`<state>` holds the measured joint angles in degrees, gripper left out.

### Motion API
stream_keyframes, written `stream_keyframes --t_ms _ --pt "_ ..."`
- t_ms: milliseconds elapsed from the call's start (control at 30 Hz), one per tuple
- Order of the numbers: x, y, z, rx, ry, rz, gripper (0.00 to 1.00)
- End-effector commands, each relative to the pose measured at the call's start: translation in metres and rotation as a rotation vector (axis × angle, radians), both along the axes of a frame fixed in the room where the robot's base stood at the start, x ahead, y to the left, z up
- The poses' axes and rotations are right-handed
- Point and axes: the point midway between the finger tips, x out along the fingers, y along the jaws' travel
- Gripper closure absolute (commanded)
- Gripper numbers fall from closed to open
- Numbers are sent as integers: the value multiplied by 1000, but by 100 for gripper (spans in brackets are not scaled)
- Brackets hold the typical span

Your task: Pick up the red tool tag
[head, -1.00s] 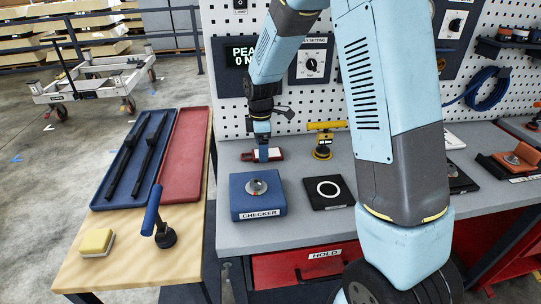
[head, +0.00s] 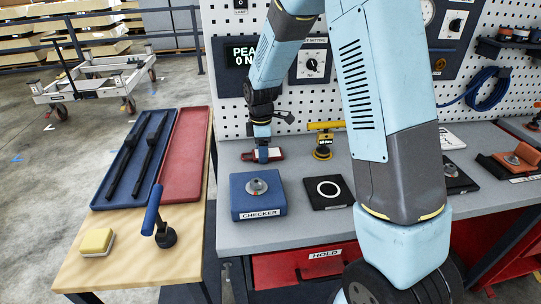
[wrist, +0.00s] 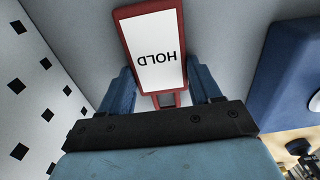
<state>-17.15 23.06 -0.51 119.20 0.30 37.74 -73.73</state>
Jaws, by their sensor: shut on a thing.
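The red tool tag (head: 277,154) is near the back of the grey workbench (head: 240,237), behind the blue checker box. In the wrist view the tag (wrist: 127,45) shows a red rim and a white label reading HOLD. My gripper (head: 263,156) comes down over the tag from above. In the wrist view its two blue fingers (wrist: 163,92) stand on either side of the tag's narrow red end and are shut on it. The fingertips are partly hidden behind the tag. I cannot tell whether the tag is clear of the bench top.
The blue checker box (head: 258,196) with a metal knob stands in front of the tag. A black pad with a white ring (head: 328,191) and a yellow tool (head: 323,140) are to the right. The pegboard (head: 228,110) rises close behind.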

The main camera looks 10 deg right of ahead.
Motion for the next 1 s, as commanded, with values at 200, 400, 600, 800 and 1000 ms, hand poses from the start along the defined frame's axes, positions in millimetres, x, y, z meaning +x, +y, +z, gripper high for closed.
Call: stream_keyframes --t_ms 200,400,600,800,1000 --pt "0 0 0 0 0 0 67" --pt "1 0 7 1 -1 0 67" --pt "-2 0 37 1 -3 0 67" --pt "-31 7 70 2 -4 1 67" --pt "-66 16 99 1 -2 2 67"
